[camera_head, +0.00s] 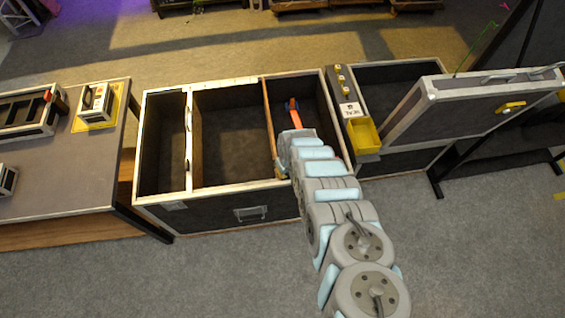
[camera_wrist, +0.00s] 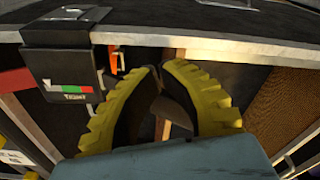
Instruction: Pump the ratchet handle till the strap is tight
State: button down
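An orange strap (camera_head: 295,115) runs in the right compartment of the dark crate, with a small red and blue part (camera_head: 292,104) at its far end. In the wrist view, a small orange piece (camera_wrist: 114,60) shows beside a black box (camera_wrist: 70,60). The box carries a green and red bar (camera_wrist: 72,89) above small lettering. My gripper (camera_wrist: 160,68) has its yellow fingertips close together. A dark shape and a light brown strip (camera_wrist: 166,130) show between the fingers; I cannot tell whether they are gripped. No ratchet handle can be made out clearly.
A table (camera_head: 60,190) with equipment stands left. The front floor is clear.

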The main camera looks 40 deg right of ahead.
notch_tip(320, 180, up, 12)
jog(key=s, duration=0.1)
jog(key=shift+f, duration=0.15)
dwell(1.1)
jog(key=shift+a, duration=0.1)
dwell(0.7)
